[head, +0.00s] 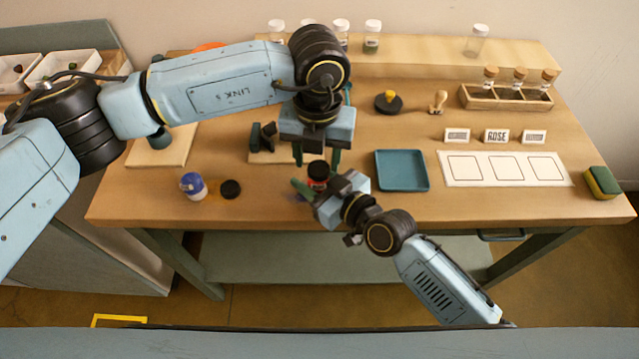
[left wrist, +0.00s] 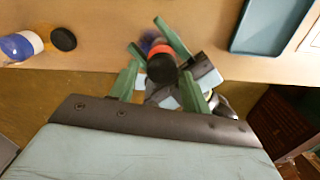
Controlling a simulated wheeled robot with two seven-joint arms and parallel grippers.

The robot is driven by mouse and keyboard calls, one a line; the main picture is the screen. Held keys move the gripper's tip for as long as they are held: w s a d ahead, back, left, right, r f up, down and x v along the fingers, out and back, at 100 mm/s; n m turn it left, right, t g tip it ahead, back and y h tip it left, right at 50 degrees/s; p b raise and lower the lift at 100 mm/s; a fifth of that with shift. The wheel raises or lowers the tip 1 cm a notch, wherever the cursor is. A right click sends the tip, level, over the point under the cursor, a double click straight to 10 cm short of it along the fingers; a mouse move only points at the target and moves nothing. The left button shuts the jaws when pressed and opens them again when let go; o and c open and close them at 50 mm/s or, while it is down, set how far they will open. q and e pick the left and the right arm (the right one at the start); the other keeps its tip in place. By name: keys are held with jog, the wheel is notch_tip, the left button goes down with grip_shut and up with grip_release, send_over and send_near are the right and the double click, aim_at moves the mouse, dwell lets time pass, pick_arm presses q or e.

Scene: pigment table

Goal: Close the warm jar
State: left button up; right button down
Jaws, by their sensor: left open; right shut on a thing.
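The warm jar (head: 317,181), with an orange-red band, stands up between the fingers of my right gripper (head: 312,185), which is shut on it. A black lid (head: 317,167) is at its top; I cannot tell whether it is seated or screwed down. The left wrist view shows the black lid (left wrist: 161,69) and orange-red band (left wrist: 160,49) from above. My left gripper (head: 317,157) is open, pointing down just above the jar, its green fingers on either side of the lid. In the left wrist view my left gripper (left wrist: 160,78) appears unclosed around the lid.
A blue and white jar (head: 193,186) stands at the left with a loose black lid (head: 230,189) beside it. A teal tray (head: 402,171) and a white card (head: 503,168) lie to the right.

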pick_arm(q)
jog(key=r, duration=0.3)
jog(key=shift+s+d, duration=0.25)
jog(key=shift+d, duration=0.1)
jog(key=shift+f, duration=0.1)
jog(key=shift+a, duration=0.1)
jog(key=shift+c, duration=0.5)
notch_tip(320, 180, up, 3)
jog(key=n, duration=0.6)
jog(key=shift+a+r, duration=0.1)
jog(key=shift+r, duration=0.1)
jog(key=shift+f, duration=4.05)
jog(key=c, duration=1)
jog(key=m, duration=0.6)
jog(key=shift+a, duration=0.15)
